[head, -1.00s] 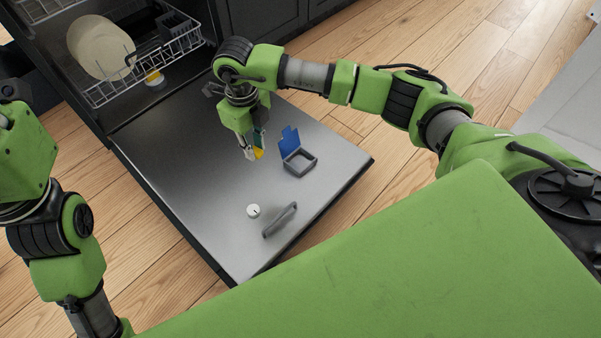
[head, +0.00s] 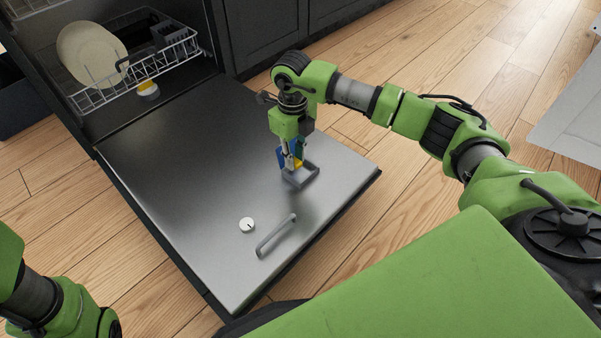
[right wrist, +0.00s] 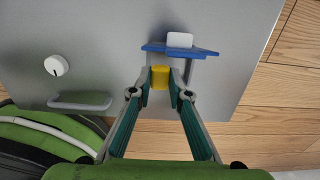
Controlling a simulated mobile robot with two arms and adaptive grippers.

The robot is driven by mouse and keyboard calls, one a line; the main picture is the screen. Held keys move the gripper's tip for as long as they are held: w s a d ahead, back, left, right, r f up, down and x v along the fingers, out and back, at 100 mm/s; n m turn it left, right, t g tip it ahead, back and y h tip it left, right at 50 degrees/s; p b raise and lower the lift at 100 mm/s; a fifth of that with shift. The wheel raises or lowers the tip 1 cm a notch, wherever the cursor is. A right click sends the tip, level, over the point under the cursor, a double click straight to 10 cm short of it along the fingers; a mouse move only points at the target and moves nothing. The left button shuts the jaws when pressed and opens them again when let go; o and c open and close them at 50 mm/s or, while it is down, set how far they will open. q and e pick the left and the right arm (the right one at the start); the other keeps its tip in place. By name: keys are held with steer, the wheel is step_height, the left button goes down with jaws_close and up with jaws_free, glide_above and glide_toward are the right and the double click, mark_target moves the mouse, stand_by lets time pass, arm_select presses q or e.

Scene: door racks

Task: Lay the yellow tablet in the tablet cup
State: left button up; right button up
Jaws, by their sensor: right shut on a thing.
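My right gripper (head: 292,163) is shut on the yellow tablet (right wrist: 160,77), seen between the fingertips in the right wrist view. In the head view the yellow tablet (head: 298,163) shows partly behind a finger. The tablet cup (head: 302,178) is a grey square frame on the inside of the lowered dishwasher door, with a raised blue lid (head: 281,158). The gripper and tablet are over or beside the cup; I cannot tell if they touch it. In the right wrist view the gripper hides most of the cup, and the blue lid (right wrist: 200,53) shows just beyond the tablet. My left gripper is not in view.
The lowered door (head: 190,190) carries a white dial (head: 247,225) and a grey handle (head: 276,236).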

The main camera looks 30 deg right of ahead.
mark_target(301, 174)
steer(key=shift+d+f+b, duration=0.45)
steer(key=shift+d+f, duration=0.2)
steer(key=shift+f, duration=0.2)
steer(key=f, duration=0.1)
steer(key=f+b, duration=0.2)
steer(key=shift+d+f, duration=0.2)
steer(key=shift+d, duration=0.05)
steer(key=shift+f, duration=0.15)
steer(key=o, duration=0.6)
